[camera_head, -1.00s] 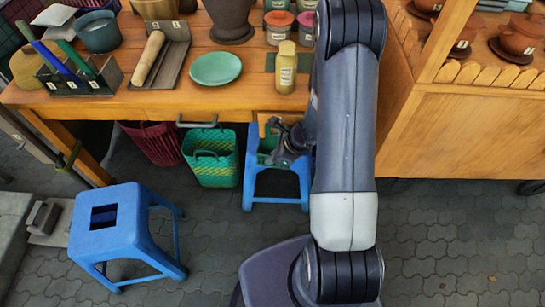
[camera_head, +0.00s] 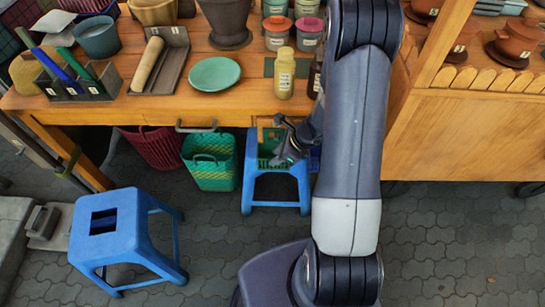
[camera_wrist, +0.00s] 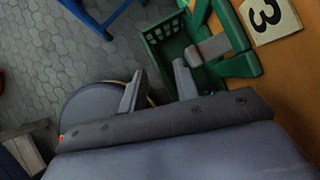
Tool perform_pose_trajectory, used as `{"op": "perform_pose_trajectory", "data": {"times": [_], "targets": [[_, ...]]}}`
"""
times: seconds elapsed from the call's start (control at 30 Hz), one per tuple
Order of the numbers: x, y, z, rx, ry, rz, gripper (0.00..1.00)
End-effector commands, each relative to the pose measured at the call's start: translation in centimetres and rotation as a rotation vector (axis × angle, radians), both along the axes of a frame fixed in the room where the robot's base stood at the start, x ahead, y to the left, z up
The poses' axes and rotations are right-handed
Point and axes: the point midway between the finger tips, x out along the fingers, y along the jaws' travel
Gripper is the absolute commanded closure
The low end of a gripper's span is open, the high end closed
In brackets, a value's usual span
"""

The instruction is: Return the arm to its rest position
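My arm (camera_head: 352,130) stands upright in the right middle of the head view, folded in front of the table. My gripper (camera_head: 287,140) hangs at the table's front edge, above the blue stool under it. In the wrist view, my gripper's two fingers (camera_wrist: 158,88) are apart, with nothing visible between them. Close beyond the fingers is a green holder or basket (camera_wrist: 222,62) with a grey part, beside a wooden surface with a "3" label (camera_wrist: 270,17).
The wooden table (camera_head: 220,102) carries a green plate (camera_head: 215,74), a yellow bottle (camera_head: 284,74) and pots. A blue stool (camera_head: 275,190) and green basket (camera_head: 210,160) are below it. Another blue stool (camera_head: 120,235) stands at left. The paving at lower right (camera_head: 455,250) is clear.

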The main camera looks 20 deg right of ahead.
Motion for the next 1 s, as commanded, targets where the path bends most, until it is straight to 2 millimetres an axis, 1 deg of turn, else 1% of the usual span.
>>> {"op": "perform_pose_trajectory", "data": {"times": [0.03,0.2,0.3,0.4,0.53,0.8,0.9,1.0], "targets": [[-0.2,-0.7,1.3,-0.002,-0.003,-0.005,0.70],[-1.2,-2.3,4.0,-0.003,-0.002,-0.006,0.70],[-1.5,-2.9,5.0,-0.002,-0.001,-0.007,0.70],[-1.8,-3.3,5.6,-0.001,0.002,-0.007,0.70],[-2.0,-3.5,5.9,-0.001,0.002,-0.006,0.70],[-2.0,-3.5,5.8,-0.001,0.004,-0.006,0.70],[-1.9,-3.2,5.4,-0.001,0.004,-0.005,0.70],[-1.6,-2.8,4.4,-0.001,0.004,-0.003,0.70]]}}
